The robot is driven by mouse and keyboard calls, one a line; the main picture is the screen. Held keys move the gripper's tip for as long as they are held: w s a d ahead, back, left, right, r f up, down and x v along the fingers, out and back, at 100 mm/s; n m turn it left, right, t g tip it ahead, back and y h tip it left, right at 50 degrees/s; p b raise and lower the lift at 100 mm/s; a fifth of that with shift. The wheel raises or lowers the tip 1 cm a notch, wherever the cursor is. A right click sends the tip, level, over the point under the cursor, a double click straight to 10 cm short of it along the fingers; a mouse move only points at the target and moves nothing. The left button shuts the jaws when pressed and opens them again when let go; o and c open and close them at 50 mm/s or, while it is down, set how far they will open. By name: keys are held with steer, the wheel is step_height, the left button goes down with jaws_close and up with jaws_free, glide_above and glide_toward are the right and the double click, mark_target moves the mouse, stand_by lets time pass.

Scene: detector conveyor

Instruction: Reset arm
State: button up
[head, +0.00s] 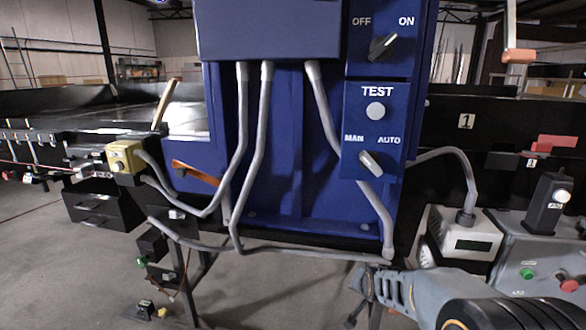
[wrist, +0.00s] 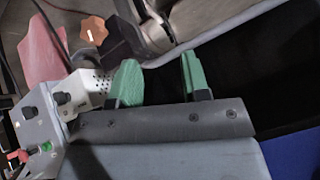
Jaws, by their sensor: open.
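My gripper's two green fingertips (wrist: 160,78) stand apart in the wrist view, with nothing between them. In the head view my grey arm reaches in from the lower right, below the blue detector cabinet (head: 285,150). Its far end is dark and small there, so the fingers are hard to make out. The cabinet carries an OFF/ON switch (head: 383,45), a TEST button (head: 375,111) and a MAN/AUTO switch (head: 371,162).
Grey cables (head: 243,130) hang across the cabinet front. A white meter box (head: 465,235) and a grey control box (head: 540,265) with green and red buttons stand close to my arm on the right. A yellow button box (head: 124,158) is at left. Floor shows at lower left.

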steer(key=s+a+r+n+g+p, duration=0.1)
steer(key=s+r+n+g+p, duration=0.1)
steer(key=s+r+p, duration=0.3)
steer(key=s+a+r+n+g+p, duration=0.2)
steer(key=s+r+n+p, duration=0.2)
steer(key=s+r, duration=0.9)
steer(key=s, duration=0.3)
steer(key=shift+a+y+p, duration=0.2)
steer(key=shift+y+p, duration=0.1)
steer(key=shift+p, duration=0.05)
steer(key=shift+s+r, duration=0.1)
